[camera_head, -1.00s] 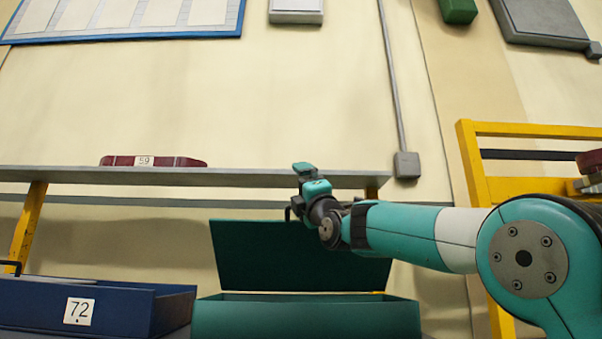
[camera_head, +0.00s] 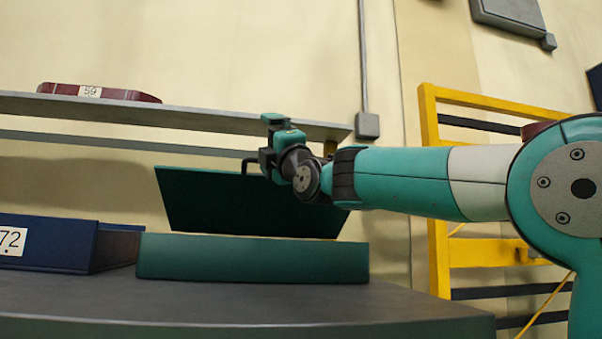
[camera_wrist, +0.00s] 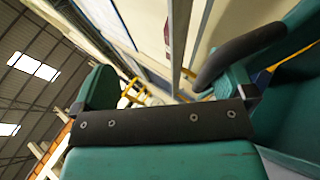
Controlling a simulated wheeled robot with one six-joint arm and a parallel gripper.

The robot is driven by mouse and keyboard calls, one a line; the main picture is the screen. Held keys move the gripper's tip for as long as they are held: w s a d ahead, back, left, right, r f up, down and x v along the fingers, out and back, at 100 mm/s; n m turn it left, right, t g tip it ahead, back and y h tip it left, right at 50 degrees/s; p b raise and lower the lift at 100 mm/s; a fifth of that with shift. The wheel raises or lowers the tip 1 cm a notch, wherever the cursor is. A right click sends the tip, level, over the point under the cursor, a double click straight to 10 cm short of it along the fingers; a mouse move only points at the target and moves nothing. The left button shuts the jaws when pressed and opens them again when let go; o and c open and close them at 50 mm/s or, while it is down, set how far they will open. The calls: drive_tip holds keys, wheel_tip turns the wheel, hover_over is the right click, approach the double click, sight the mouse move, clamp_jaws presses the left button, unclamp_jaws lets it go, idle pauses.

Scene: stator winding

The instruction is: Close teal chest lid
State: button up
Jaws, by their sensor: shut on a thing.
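The teal chest (camera_head: 252,259) stands on a dark grey table, its front facing my body camera. Its lid (camera_head: 235,205) is raised, standing up behind the chest with its inner side hidden in shadow. My gripper (camera_head: 264,160) is at the lid's top edge, shut on the dark lid handle (camera_head: 248,164). In the wrist view the black curved handle (camera_wrist: 240,52) runs in by the right finger, with the teal lid (camera_wrist: 292,115) at the right edge. The exact contact between fingers and handle is partly hidden.
A blue box (camera_head: 50,243) labelled 72 stands left of the chest. A grey shelf (camera_head: 200,115) with a dark red case (camera_head: 98,92) runs above and behind. A yellow rack (camera_head: 432,190) stands at right. The grey tabletop (camera_head: 240,302) in front is clear.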

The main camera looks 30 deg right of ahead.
drive_tip(key=s+t+b, duration=0.1)
drive_tip(key=s+b, duration=0.4)
drive_tip(key=s, duration=0.1)
drive_tip(key=shift+s+d+y, duration=0.15)
drive_tip(key=shift+s+y, duration=0.15)
drive_tip(key=shift+s, duration=0.1)
drive_tip(key=s, duration=0.1)
drive_tip(key=s+b, duration=0.1)
drive_tip(key=s, duration=0.1)
drive_tip(key=shift+s+r+b, duration=0.15)
drive_tip(key=shift+r+b, duration=0.15)
drive_tip(key=shift+r, duration=0.1)
drive_tip(key=c, duration=0.8)
drive_tip(key=s+r+t+b, duration=0.1)
drive_tip(key=s+r, duration=0.1)
drive_tip(key=s, duration=0.6)
drive_tip(key=w+f+b, duration=0.2)
drive_tip(key=w+f, duration=0.2)
drive_tip(key=w, duration=0.2)
drive_tip(key=s+f+b, duration=0.2)
drive_tip(key=s+b, duration=0.2)
drive_tip(key=s, duration=0.1)
drive_tip(key=shift+s+d+g+b, duration=0.3)
drive_tip(key=shift+s+b, duration=0.05)
